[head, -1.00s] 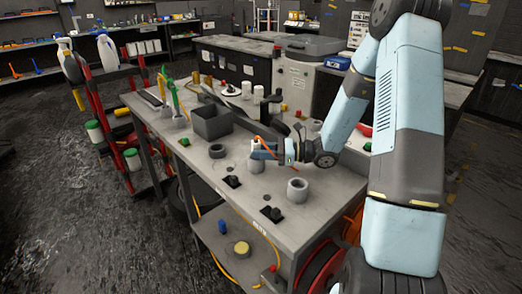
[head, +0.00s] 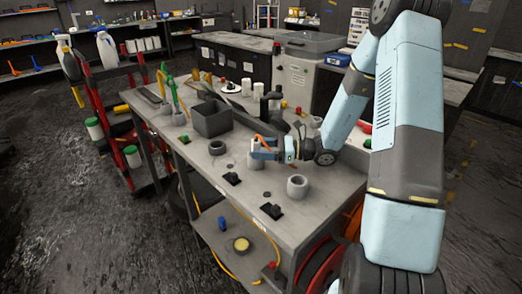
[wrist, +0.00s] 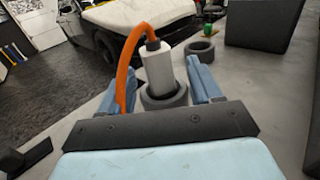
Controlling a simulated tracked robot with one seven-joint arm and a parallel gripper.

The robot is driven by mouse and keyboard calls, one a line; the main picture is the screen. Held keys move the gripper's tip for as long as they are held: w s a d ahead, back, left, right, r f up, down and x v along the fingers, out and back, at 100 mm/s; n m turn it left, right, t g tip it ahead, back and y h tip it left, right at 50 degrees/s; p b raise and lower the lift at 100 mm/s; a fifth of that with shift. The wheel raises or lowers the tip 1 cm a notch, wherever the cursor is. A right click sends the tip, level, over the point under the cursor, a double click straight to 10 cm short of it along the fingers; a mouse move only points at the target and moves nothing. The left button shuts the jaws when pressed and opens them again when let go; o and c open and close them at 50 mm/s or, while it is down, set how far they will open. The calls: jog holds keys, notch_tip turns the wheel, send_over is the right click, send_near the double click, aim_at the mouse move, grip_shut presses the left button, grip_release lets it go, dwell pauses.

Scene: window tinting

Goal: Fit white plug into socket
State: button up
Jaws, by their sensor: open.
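The white plug (wrist: 158,68) stands upright in a grey ring-shaped holder (wrist: 165,98) in the wrist view, an orange cable (wrist: 127,68) arching from its top. My gripper (wrist: 154,76) is open, with one blue finger on each side of the plug and a visible gap at both. In the head view my gripper (head: 263,151) is low over the middle of the bench and mostly hides the plug. Two black square fixtures (head: 232,179) (head: 271,210) lie on the bench nearer the front; I cannot tell whether either is the socket.
A grey hollow cylinder (head: 297,187) stands right of the fixtures. A dark ring (head: 217,147) lies to the left, by an open grey box (head: 211,119). Bottles and tools crowd the bench's back. Bare bench top (head: 250,200) shows near the front edge.

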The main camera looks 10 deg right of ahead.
notch_tip(320, 180, up, 9)
jog(key=shift+r, duration=0.1)
dwell(0.4)
jog(key=shift+a, duration=0.1)
jog(key=shift+s+a+r+n, duration=0.1)
jog(key=shift+s+r+n, duration=0.1)
jog(key=shift+s+n, duration=0.15)
jog(key=s+r+n+g+h, duration=0.2)
jog(key=s+n+h, duration=0.25)
jog(key=s, duration=0.35)
jog(key=s+r+n+g+h, duration=0.2)
jog(key=s+r+n+h, duration=0.15)
jog(key=s+n, duration=0.3)
jog(key=s+d+r+n+t+h, duration=0.3)
jog(key=s+d+n+h, duration=0.1)
jog(key=s+d, duration=0.2)
jog(key=s+d+r+n+t+h, duration=0.3)
jog(key=s+d+r+n+h, duration=0.1)
jog(key=s+d+h, duration=0.1)
jog(key=shift+s+d+r+h, duration=0.3)
jog(key=shift+s+d, duration=0.2)
jog(key=shift+d, duration=0.3)
